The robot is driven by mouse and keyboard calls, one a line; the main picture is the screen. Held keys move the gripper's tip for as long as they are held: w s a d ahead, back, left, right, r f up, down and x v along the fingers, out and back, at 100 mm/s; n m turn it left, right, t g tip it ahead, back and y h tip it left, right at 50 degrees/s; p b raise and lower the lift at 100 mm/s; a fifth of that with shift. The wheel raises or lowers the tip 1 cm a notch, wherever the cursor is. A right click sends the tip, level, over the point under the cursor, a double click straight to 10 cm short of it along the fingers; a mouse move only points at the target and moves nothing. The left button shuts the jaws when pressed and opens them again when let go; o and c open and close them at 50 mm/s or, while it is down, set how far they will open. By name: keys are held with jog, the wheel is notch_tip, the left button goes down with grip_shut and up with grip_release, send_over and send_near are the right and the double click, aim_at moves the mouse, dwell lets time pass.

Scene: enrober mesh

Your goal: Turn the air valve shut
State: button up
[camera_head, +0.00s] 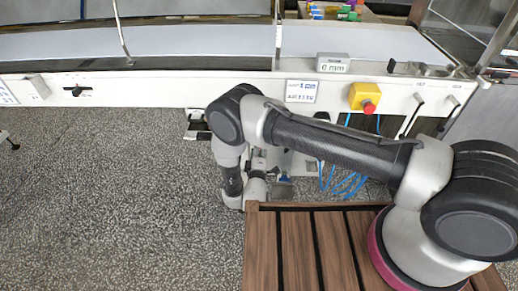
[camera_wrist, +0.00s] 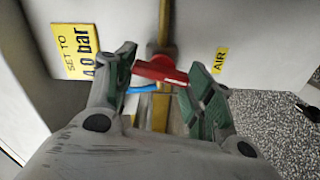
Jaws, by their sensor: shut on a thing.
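In the wrist view, the air valve shows as a red handle (camera_wrist: 158,71) on a brass-coloured pipe (camera_wrist: 165,22). The handle lies crosswise to the pipe, slightly tilted. My gripper (camera_wrist: 166,75) has its green-padded fingers on either side of the handle and is shut on it. A yellow "AIR" label (camera_wrist: 220,60) is right of the pipe. A yellow label (camera_wrist: 74,51) reading "SET TO" and a bar value is to the left. In the head view, my arm reaches below the machine's front edge, and the valve cannot be made out there.
The white machine front (camera_head: 230,92) runs across the head view, with a yellow box with a red button (camera_head: 368,104) and a small display (camera_head: 333,63) reading 0 mm. Blue hoses (camera_head: 347,185) hang below. The speckled floor (camera_head: 100,190) at left is clear.

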jog(key=shift+f+n, duration=0.1)
jog(key=shift+n, duration=1.1)
jog(key=o, duration=1)
jog(key=s, duration=0.7)
jog(key=shift+s+a, duration=0.15)
jog(key=shift+s, duration=0.15)
